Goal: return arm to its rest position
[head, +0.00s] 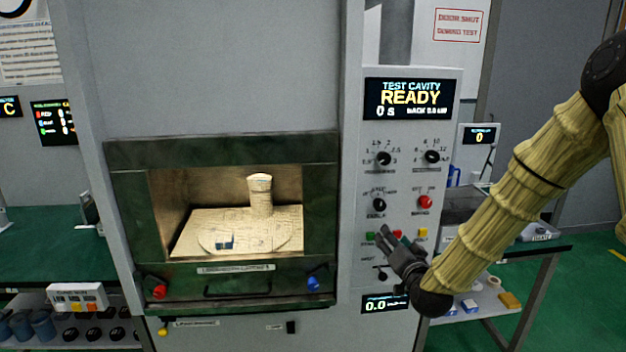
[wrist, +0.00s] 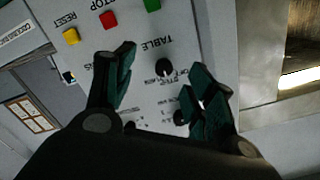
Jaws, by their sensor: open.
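My arm (head: 518,180) reaches in from the right in the head view, bent down toward the control panel. My gripper (head: 388,240) is in front of the panel's lower part, by the row of green, red and yellow buttons. In the wrist view my gripper (wrist: 163,75) is open, with its two dark green fingers apart and nothing held. The small knob marked TABLE (wrist: 164,66) shows between the fingers. I cannot tell whether a finger touches the panel.
The control panel (head: 404,147) display reads READY, 0 s. Left of it is the lit cavity, with a pale cylinder (head: 260,193) and small blue block (head: 226,242) inside. A side table (head: 560,248) with a lower shelf stands beneath my arm. Open green floor lies at right.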

